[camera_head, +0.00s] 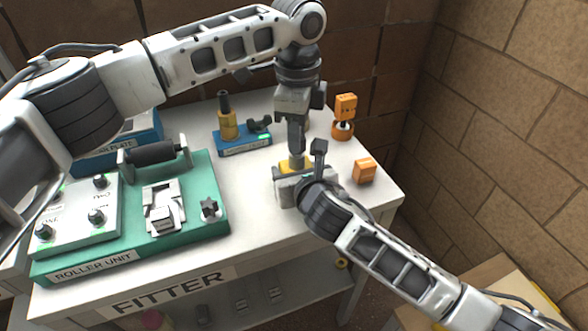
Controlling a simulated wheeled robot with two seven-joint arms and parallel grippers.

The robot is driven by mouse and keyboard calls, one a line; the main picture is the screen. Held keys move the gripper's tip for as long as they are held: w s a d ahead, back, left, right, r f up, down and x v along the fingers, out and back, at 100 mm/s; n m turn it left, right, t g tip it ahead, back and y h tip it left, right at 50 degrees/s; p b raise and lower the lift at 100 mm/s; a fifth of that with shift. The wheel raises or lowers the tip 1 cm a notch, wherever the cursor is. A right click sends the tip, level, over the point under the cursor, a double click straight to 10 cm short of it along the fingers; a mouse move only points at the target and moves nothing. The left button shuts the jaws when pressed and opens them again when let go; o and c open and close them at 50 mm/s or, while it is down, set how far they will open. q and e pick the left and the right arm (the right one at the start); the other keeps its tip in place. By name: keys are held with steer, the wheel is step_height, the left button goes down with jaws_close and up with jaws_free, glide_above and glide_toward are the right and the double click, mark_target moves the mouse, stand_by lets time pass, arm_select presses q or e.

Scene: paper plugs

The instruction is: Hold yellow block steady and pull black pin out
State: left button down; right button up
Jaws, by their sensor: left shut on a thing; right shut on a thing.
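A small patch of yellow block (287,166) shows near the right part of the white table, mostly covered by my grippers. My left gripper (297,161) points straight down from above, with its fingers closed directly over the block. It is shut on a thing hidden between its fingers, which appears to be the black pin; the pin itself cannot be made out. My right gripper (284,184) comes in low from the front right and is shut at the yellow block. The exact contact is hidden by its own body and wrist.
A green roller unit (206,222) fills the table's left part. Behind stands a blue base (235,146) with a yellow cylinder (228,125) topped in black. An orange block (364,171) and an orange-topped piece (345,107) are at the right. Brick walls close the back and right.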

arm_select(q)
steer(key=shift+r, duration=0.95)
stand_by(0.7)
steer(key=shift+r, duration=1.1)
steer(key=shift+r, duration=0.35)
steer(key=shift+r, duration=1.35)
arm_select(e)
steer(key=o, duration=1.3)
